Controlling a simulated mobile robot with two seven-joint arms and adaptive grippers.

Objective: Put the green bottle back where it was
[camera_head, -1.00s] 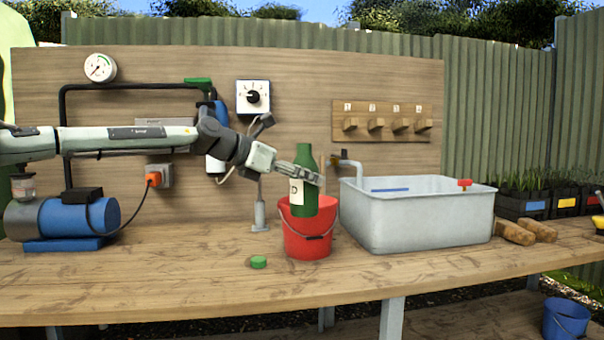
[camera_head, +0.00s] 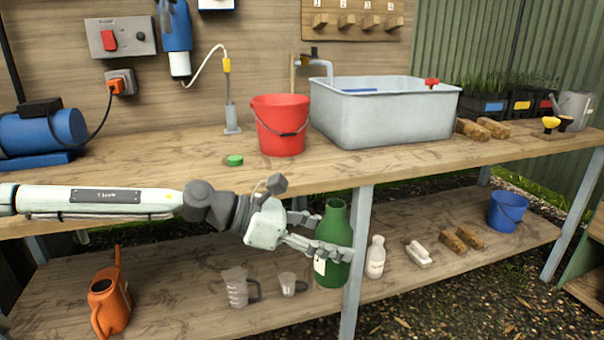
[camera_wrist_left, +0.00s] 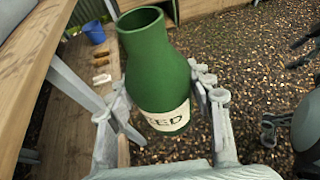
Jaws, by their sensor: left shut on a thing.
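The green bottle (camera_head: 334,236) is upright and open at the top, with a pale label. My left gripper (camera_head: 322,238) is shut around its body, in front of the bench and at about the height between worktop and lower shelf. In the left wrist view the bottle (camera_wrist_left: 158,65) stands between the fingers, and its label shows letters ending in "ED". The green cap (camera_head: 235,160) lies on the worktop. The red bucket (camera_head: 281,127) stands on the worktop beside the sink. Whether the bottle touches the shelf cannot be told.
The lower shelf (camera_head: 190,300) holds an orange watering can (camera_head: 108,297), clear jugs (camera_head: 236,288), a white bottle (camera_head: 375,258), brushes and a blue bucket (camera_head: 507,211). A metal bench leg (camera_head: 356,270) stands close to the green bottle. The grey sink (camera_head: 385,115) is above.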

